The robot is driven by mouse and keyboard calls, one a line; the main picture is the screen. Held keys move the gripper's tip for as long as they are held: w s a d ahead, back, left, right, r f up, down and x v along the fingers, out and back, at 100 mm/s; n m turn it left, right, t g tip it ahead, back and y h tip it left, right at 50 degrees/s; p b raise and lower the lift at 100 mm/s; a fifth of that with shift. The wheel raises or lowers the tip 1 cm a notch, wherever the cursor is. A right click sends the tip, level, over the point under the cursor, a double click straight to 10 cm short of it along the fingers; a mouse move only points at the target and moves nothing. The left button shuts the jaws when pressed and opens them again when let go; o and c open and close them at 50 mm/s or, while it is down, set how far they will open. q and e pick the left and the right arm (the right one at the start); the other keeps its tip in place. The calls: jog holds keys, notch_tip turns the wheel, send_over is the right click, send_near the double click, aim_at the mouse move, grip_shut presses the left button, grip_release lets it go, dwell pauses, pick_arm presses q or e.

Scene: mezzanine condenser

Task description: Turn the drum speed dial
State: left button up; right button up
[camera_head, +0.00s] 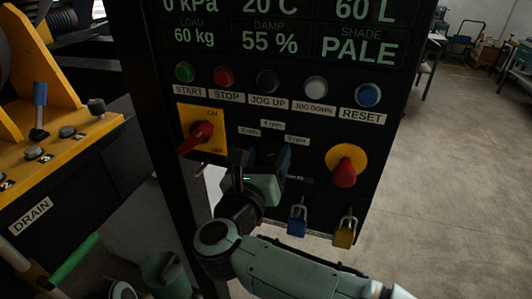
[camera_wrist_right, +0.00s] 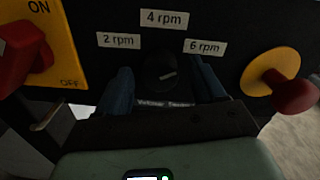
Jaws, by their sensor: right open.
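The black round drum speed dial (camera_wrist_right: 160,73) sits on the dark panel in the right wrist view, below the labels 2 rpm (camera_wrist_right: 118,41), 4 rpm (camera_wrist_right: 164,18) and 6 rpm (camera_wrist_right: 205,47). A light mark shows on its face, right of centre. My right gripper (camera_wrist_right: 163,85) is open, with one blue-grey finger on each side of the dial; gaps show, and I see no grip on it. In the head view my right gripper (camera_head: 262,160) is at the panel below the rpm labels and largely hides the dial. My left gripper is not in view.
A red-handled ON/OFF switch (camera_head: 200,135) is left of the dial. A red knob on a yellow disc (camera_head: 345,170) is to the right. START to RESET buttons (camera_head: 267,80) line up above. Blue (camera_head: 297,221) and yellow padlocks (camera_head: 345,230) hang below. Open floor lies right of the panel.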

jog(key=shift+w, duration=0.1)
jog(key=c, duration=1.1)
jog(key=shift+o, duration=0.2)
jog(key=shift+n, duration=1.5)
jog(key=n, duration=0.2)
jog(key=shift+n, duration=0.3)
jog(key=n+p, duration=0.1)
jog(key=n, duration=0.4)
jog(key=shift+n+p, duration=0.3)
jog(key=shift+n, duration=0.4)
